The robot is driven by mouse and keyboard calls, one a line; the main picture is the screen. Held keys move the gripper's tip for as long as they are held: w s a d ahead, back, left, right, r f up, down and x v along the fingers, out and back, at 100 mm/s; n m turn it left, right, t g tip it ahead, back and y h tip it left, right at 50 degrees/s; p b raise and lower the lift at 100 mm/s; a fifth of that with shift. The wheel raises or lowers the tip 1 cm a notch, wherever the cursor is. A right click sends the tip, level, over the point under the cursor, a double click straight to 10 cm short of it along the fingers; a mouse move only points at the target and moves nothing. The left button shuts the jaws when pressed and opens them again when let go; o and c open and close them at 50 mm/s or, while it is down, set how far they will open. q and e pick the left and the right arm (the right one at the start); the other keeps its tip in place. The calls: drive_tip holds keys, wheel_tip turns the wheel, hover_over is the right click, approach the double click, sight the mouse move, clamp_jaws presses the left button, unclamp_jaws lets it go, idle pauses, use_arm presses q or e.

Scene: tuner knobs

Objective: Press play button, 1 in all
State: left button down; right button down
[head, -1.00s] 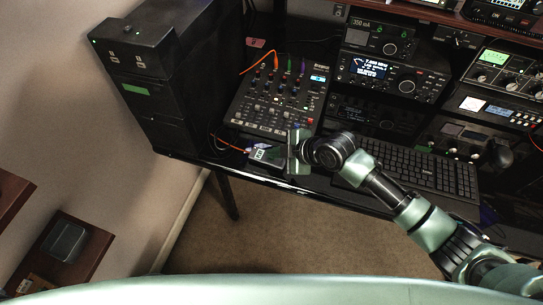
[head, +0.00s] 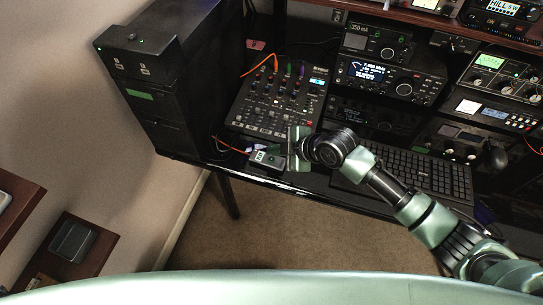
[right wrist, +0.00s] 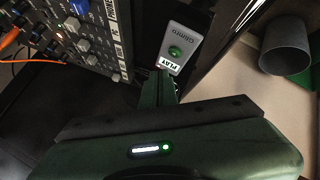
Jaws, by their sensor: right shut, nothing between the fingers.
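A small grey box (right wrist: 182,45) with a round green button (right wrist: 174,52) and a white PLAY label (right wrist: 166,67) shows in the right wrist view. In the head view the box (head: 268,160) lies at the desk's front edge, below the mixer. My right gripper (right wrist: 157,80) is shut and empty. Its fingertips are close to the PLAY end of the box, short of the green button in the picture; I cannot tell whether they touch the box. In the head view the right gripper (head: 288,155) is beside the box's right end. My left gripper is not in view.
A mixer (head: 280,100) with several knobs and cables stands just behind the box. A black computer tower (head: 175,85) is on the left, a keyboard (head: 415,170) on the right. Radio gear (head: 385,75) fills the back. A grey cup-shaped container (right wrist: 285,45) shows in the right wrist view.

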wheel_tip(320, 180, up, 4)
drive_tip(key=p, duration=0.2)
drive_tip(key=shift+f+p, duration=0.15)
drive_tip(key=shift+p, duration=0.15)
idle(0.5)
